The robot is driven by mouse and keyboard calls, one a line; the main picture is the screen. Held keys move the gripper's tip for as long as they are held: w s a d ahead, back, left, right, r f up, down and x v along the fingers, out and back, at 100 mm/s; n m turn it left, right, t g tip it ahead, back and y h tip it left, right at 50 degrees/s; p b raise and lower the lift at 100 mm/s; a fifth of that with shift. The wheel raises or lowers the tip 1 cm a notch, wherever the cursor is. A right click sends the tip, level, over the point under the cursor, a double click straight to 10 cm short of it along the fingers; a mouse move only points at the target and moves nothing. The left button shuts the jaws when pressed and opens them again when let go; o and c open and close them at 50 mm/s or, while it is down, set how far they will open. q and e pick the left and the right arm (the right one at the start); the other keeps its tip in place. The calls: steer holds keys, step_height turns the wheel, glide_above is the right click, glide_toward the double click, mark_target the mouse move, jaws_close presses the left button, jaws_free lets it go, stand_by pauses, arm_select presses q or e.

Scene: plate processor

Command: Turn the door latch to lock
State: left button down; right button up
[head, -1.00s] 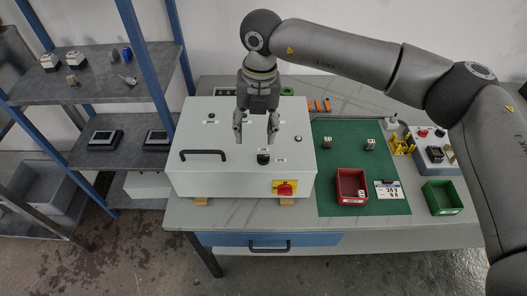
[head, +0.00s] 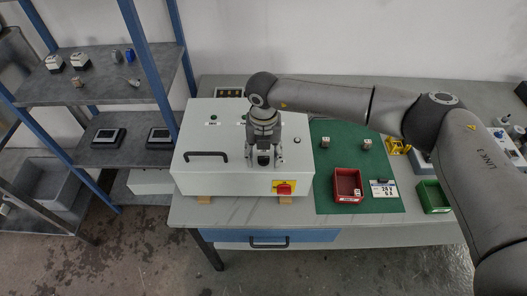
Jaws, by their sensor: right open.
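The door latch (head: 263,158) is a small black knob on the lid of a light grey box (head: 220,176), towards the front edge. My right gripper (head: 264,162) points down over it, open, with one finger on each side of the knob. I cannot tell whether the fingers touch it. The gripper body hides much of the knob and the labels around it, so its turn angle is unclear. My left gripper is not in view.
The box has a black handle (head: 206,155) at left and a red switch on a yellow plate (head: 284,187) in front. A red bin (head: 347,198) and a green bin (head: 432,197) stand to the right. Shelves (head: 103,80) stand at left.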

steer(key=c, duration=1)
steer(key=shift+f+n+b, duration=0.2)
steer(key=shift+n+b, duration=0.2)
steer(key=shift+b, duration=0.45)
steer(key=n+b, duration=0.5)
steer(key=b, duration=0.2)
steer(key=n+b, duration=0.6)
steer(key=b, duration=0.2)
steer(key=shift+w+d, duration=0.15)
steer(key=n+b, duration=0.2)
steer(key=shift+r+n, duration=0.1)
steer(key=shift+n, duration=0.3)
steer(key=shift+r+n+b, duration=0.1)
steer(key=shift+n+b, duration=0.65)
steer(key=shift+n, duration=0.85)
steer(key=shift+w, duration=0.1)
